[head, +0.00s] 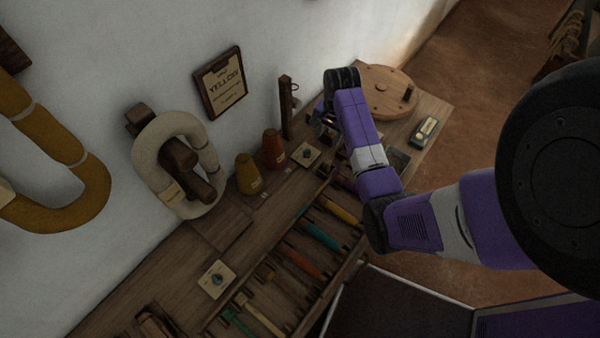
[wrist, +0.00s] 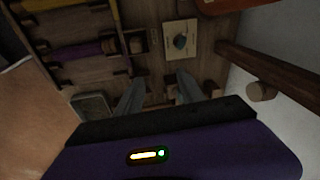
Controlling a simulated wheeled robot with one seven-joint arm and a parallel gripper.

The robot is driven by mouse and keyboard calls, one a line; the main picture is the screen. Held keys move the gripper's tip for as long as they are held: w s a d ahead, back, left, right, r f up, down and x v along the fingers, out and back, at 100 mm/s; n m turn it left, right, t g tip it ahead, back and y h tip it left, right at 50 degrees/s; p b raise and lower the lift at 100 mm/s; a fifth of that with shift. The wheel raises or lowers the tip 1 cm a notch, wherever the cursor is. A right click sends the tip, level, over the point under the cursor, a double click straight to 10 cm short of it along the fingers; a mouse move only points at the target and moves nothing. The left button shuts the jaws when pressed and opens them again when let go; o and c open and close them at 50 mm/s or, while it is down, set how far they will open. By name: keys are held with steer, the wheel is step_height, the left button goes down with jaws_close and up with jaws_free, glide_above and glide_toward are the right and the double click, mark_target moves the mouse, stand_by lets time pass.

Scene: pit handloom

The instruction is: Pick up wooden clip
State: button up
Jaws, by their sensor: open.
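I cannot pick out the wooden clip with certainty in either view. My gripper (wrist: 158,80) is open, its two grey fingers apart and pointing down at the brown wooden bench top, with nothing visibly held between them. A small dark brown wooden piece (wrist: 137,43) lies beyond the left finger, at the end of the bobbin rack; I cannot tell whether it is the clip. In the head view my arm hides much of the bench around the gripper.
The bobbin rack (head: 302,262) runs along the bench front. A card with a dark lump (wrist: 181,42) lies ahead of the fingers. An upright wooden post (head: 286,108), yarn cones (head: 248,174) and a round wooden disc (head: 385,88) stand around. A wall closes the back.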

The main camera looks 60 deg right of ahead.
mark_target(327, 161)
steer(key=a, duration=0.1)
steer(key=s+a+y, duration=0.1)
steer(key=s+a+m+g, duration=0.1)
steer(key=shift+a+f, duration=0.1)
steer(key=shift+f, duration=0.3)
steer(key=shift+a+f, duration=0.15)
steer(key=shift+f, duration=0.05)
steer(key=f, duration=0.7)
steer(key=shift+a+f+p, duration=0.2)
steer(key=shift+a+p, duration=0.05)
steer(key=shift+p, duration=0.1)
jaws_close()
